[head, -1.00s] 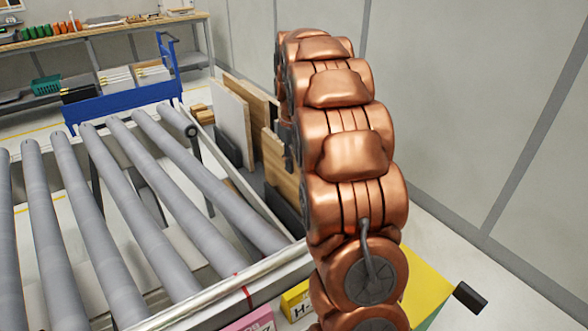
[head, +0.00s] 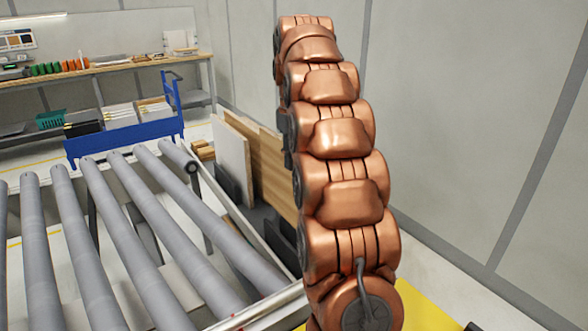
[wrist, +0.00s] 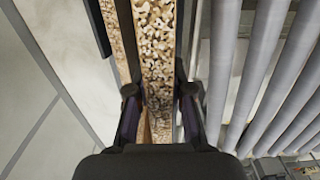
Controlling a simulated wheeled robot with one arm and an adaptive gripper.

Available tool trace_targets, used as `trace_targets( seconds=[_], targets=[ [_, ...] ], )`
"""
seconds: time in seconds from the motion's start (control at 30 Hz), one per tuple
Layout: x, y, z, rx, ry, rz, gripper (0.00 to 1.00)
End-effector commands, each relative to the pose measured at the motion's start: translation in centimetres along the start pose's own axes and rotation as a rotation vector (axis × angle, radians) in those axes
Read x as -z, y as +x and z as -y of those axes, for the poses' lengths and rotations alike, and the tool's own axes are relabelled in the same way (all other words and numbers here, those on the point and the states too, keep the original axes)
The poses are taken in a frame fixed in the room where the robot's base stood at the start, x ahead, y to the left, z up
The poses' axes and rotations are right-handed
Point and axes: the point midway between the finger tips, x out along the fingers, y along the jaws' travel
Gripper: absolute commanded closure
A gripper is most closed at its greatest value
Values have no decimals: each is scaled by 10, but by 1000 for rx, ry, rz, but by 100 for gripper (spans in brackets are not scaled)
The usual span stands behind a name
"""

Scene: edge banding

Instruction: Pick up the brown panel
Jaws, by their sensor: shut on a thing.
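The brown panel (head: 275,175) stands upright in the head view beside the roller conveyor, partly hidden by my arm. In the wrist view its speckled chipboard edge (wrist: 156,40) runs up between the fingers. My gripper (wrist: 158,108) is shut on this panel, with one finger on each side of it. In the head view my gripper is hidden behind my copper-coloured arm.
Grey conveyor rollers (head: 130,235) lie close on the left. A blue cart (head: 125,140) and workbench (head: 100,68) stand farther back. A wall is on the right.

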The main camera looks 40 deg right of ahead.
Motion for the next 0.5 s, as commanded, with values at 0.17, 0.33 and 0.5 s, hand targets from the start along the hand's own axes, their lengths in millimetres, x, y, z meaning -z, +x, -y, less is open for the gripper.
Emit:
trace_targets(
  seconds=[0.17,0.33,0.5],
  targets=[
    [0,-24,0,-3,0,-7,100],
    [0,-42,0,-3,0,-7,100],
    [0,-63,0,-3,0,-6,100]
  ],
)
